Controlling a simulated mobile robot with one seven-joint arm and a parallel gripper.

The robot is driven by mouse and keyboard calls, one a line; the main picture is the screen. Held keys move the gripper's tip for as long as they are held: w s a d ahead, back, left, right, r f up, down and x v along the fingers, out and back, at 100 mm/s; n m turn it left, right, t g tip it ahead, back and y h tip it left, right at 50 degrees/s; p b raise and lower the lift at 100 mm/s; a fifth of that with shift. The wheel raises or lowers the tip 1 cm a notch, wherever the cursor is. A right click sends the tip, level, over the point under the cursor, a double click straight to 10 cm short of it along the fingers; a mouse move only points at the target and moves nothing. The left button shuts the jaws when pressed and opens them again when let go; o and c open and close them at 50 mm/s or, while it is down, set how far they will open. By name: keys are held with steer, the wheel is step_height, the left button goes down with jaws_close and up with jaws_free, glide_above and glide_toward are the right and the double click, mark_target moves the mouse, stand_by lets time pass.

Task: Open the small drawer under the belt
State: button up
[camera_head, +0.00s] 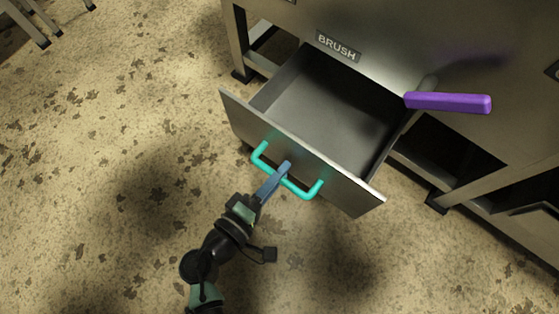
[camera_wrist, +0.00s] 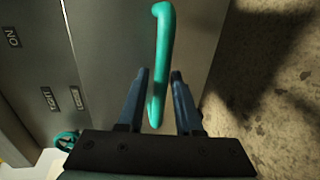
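The small drawer (camera_head: 335,100) under the cabinet panel marked BRUSH stands pulled well out, and its inside looks empty. Its front (camera_head: 345,185) carries a teal bar handle (camera_head: 300,188). My gripper (camera_head: 284,168) is at the middle of this handle, with its blue fingers reaching over the bar. In the wrist view the fingers (camera_wrist: 159,75) stand apart on either side of the teal handle (camera_wrist: 161,40), with narrow gaps seen beside the bar. Whether either finger touches it is hard to tell.
A purple lever (camera_head: 448,102) sticks out from the cabinet face right of the drawer. Cabinet legs and a low frame (camera_head: 445,180) stand beside the drawer on the right. The mottled floor (camera_head: 100,170) in front and to the left is clear.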

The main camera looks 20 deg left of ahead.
steer(key=shift+o, duration=0.9)
steer(key=p+v, duration=0.5)
steer(key=v, duration=0.8)
